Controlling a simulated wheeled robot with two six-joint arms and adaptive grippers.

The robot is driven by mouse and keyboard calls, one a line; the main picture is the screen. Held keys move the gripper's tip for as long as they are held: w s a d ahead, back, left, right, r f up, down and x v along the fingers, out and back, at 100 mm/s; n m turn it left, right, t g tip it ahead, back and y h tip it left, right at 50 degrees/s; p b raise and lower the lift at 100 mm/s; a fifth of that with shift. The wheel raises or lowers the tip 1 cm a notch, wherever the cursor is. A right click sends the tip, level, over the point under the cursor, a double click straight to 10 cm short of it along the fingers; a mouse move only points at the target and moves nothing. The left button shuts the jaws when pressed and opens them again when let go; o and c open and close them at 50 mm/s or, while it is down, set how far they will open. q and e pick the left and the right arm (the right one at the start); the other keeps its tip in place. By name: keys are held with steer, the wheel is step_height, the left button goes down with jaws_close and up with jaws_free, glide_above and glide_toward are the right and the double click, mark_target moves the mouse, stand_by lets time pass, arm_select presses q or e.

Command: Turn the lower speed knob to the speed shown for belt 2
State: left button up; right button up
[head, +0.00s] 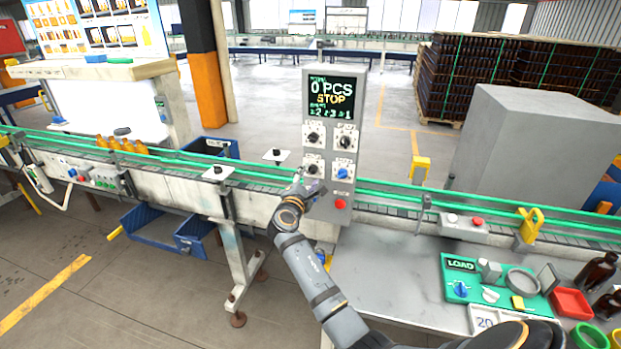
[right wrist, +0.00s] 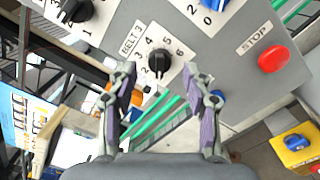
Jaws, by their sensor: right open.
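The grey control box (head: 355,88) stands upright behind the belt, with a display reading "0 PCS" and "STOP". Its small bottom line of digits is hard to read. The lower black knob (head: 313,169) sits at lower left on a white plate. In the right wrist view this knob (right wrist: 159,60) is on a numbered dial, with a label that looks like "BELT 3". Its exact setting is unclear. My right gripper (head: 305,187) is open and empty; in its wrist view the gripper (right wrist: 160,82) has its fingers either side of the knob's line, apparently short of it. My left gripper is not in view.
An upper black knob (head: 313,138), a blue knob (head: 343,173) and a red stop button (head: 340,204) share the box. The green-railed conveyor (head: 390,192) runs past it. A metal table (head: 390,265) at right holds a green LOAD panel (head: 470,283) and brown bottles (head: 597,270).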

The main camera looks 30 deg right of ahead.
steer(key=shift+x, duration=0.95)
steer(key=shift+r, duration=0.1)
jaws_close()
steer(key=shift+f+m+b, duration=0.3)
steer(key=shift+m+b, duration=0.3)
steer(key=shift+b, duration=0.4)
steer(key=m+b, duration=0.5)
steer(key=b, duration=0.1)
steer(key=m+b, duration=0.5)
steer(key=b, duration=0.1)
steer(key=m+b, duration=0.5)
steer(key=b, duration=0.2)
steer(key=shift+f+m, duration=0.3)
steer(key=shift+r+m+b, duration=0.1)
steer(key=shift+m+b, duration=1.3)
steer(key=shift+m, duration=0.2)
